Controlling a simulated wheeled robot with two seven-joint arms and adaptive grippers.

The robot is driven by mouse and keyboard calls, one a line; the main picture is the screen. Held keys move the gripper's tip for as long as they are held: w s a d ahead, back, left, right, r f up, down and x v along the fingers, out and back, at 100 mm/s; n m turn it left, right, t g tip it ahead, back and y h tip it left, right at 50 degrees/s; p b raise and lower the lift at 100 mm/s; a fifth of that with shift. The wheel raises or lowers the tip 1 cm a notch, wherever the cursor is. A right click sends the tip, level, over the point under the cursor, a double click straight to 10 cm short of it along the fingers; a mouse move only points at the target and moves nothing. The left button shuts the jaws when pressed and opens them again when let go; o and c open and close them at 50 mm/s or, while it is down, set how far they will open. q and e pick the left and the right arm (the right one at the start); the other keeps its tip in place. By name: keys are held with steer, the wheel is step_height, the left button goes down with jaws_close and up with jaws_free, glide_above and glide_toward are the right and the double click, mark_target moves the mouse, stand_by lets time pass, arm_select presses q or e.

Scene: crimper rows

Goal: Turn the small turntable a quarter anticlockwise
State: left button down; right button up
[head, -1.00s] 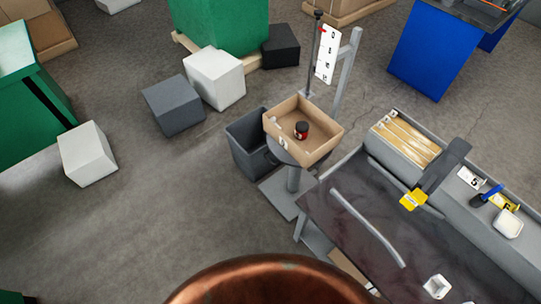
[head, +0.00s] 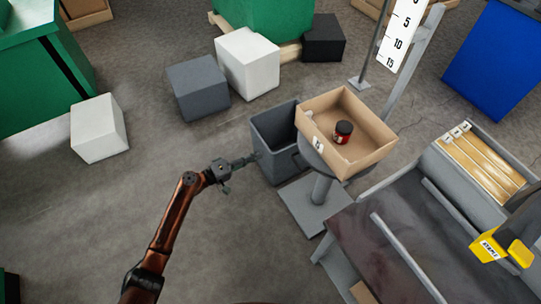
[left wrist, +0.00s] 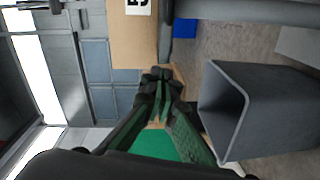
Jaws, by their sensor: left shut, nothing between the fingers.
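The small turntable (head: 312,160) is a round grey disc on a grey post, mostly hidden under an open cardboard box (head: 375,148). A dark jar with a red label (head: 343,131) stands inside the box. The box's label faces the front left. My left gripper (head: 252,159) is shut and empty, to the left of the turntable and apart from it, over the near side of a grey bin. In the left wrist view its closed fingers (left wrist: 160,78) point toward the lower part of the cardboard box (left wrist: 133,40). My right gripper is out of view.
The open grey bin (head: 272,148) stands left of the post; it also shows in the left wrist view (left wrist: 240,115). A scale post (head: 403,35) rises behind the box.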

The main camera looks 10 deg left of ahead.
arm_select(q)
steer(key=w+d+f+b, duration=0.1)
steer(key=w+d, duration=0.2)
steer(key=d, duration=0.7)
steer(key=shift+d+f+b, duration=0.25)
steer(key=shift+f+b, duration=0.05)
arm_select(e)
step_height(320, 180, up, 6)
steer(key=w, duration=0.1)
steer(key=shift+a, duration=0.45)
